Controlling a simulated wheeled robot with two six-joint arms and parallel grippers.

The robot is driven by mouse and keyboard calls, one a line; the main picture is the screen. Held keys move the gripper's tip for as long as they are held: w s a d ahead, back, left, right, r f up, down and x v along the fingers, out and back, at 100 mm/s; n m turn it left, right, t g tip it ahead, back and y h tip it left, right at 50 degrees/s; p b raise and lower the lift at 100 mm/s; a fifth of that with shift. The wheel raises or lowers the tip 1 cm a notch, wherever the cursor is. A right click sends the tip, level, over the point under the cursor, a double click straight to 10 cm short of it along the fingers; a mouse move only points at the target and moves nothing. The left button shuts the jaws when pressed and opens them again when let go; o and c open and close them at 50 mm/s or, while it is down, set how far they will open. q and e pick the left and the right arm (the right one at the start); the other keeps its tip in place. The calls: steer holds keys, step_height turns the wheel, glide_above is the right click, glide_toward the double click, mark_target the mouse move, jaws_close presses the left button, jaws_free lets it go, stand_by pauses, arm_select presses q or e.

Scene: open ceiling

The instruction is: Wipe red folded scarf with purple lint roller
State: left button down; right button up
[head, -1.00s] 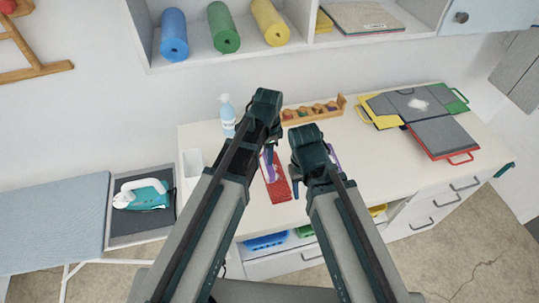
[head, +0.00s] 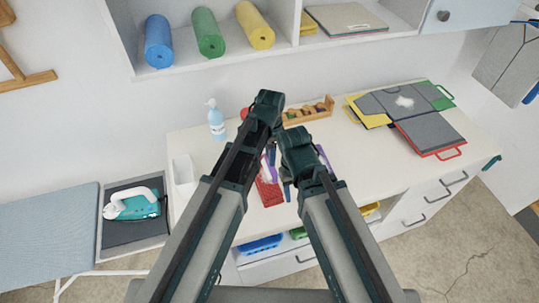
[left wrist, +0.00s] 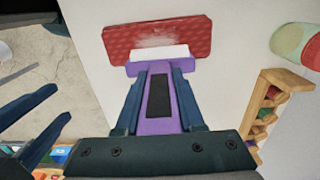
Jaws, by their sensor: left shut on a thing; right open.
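The red folded scarf (head: 268,191) lies on the white table, partly hidden by my grippers. In the left wrist view the scarf (left wrist: 190,38) has a pale, whitish patch in its middle. My left gripper (left wrist: 158,82) is shut on the handle of the purple lint roller (left wrist: 158,125). The roller's white head overlaps the near edge of the scarf; whether it touches cannot be told. My right gripper (head: 289,187) is open and empty, close beside the left one; its fingers show at the left of the left wrist view (left wrist: 35,115).
Dark folded boards with coloured edges (head: 432,134) lie at the right. A purple thing (head: 322,157) is mostly hidden behind my right gripper. An iron (head: 132,204) sits left of the table.

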arm_select(q)
steer(key=a, duration=0.2)
steer(key=s+a, duration=0.1)
steer(key=a, duration=0.1)
steer(key=shift+s, duration=0.2)
steer(key=shift+d+r, duration=0.1)
step_height(320, 180, up, 6)
steer(key=p, duration=0.6)
stand_by(0.3)
step_height(320, 180, up, 3)
steer(key=p, duration=0.3)
stand_by(0.6)
